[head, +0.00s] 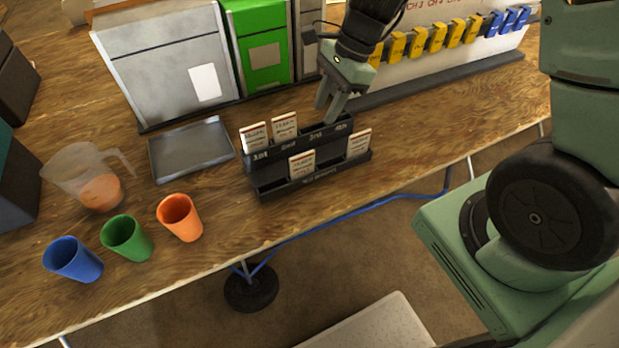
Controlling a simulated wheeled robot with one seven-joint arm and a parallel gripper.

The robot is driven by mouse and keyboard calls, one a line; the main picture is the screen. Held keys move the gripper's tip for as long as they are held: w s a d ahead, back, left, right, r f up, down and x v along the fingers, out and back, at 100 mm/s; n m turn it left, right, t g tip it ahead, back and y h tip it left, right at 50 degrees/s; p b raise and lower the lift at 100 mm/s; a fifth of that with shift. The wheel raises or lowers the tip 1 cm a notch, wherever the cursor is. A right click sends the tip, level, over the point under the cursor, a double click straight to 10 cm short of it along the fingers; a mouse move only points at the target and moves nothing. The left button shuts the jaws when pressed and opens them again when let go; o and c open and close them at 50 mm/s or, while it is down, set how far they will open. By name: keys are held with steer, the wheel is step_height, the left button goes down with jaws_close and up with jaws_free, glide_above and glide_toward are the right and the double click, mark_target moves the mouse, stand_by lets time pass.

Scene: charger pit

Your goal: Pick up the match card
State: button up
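A black two-tier card rack (262,163) stands on the wooden table, with labels along its upper tier that appear to read 1st to 4th. Two white cards with small print stand in the upper tier at the left, one card (254,137) beside another card (284,127). Two more stand in the lower tier, a middle card (302,166) and a right card (359,143). The print is too small to tell which is the match card. My gripper (328,112) points down at the right part of the upper tier. Its finger gap and any card between the fingers are unclear.
A metal tray (190,150), a clear jug (92,180) with orange contents, and blue (73,260), green (128,238) and orange (180,218) cups lie left of the rack. Grey (170,65) and green (262,45) boxes and a board with yellow and blue clips (435,60) stand behind.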

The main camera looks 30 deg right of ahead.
steer(key=b, duration=0.2)
glide_toward(300, 164)
steer(key=x, duration=0.5)
steer(key=shift+b+x, duration=0.5)
steer(key=shift+x, duration=2.15)
steer(key=shift+w+d, duration=0.1)
steer(key=shift+w, duration=0.1)
jaws_close()
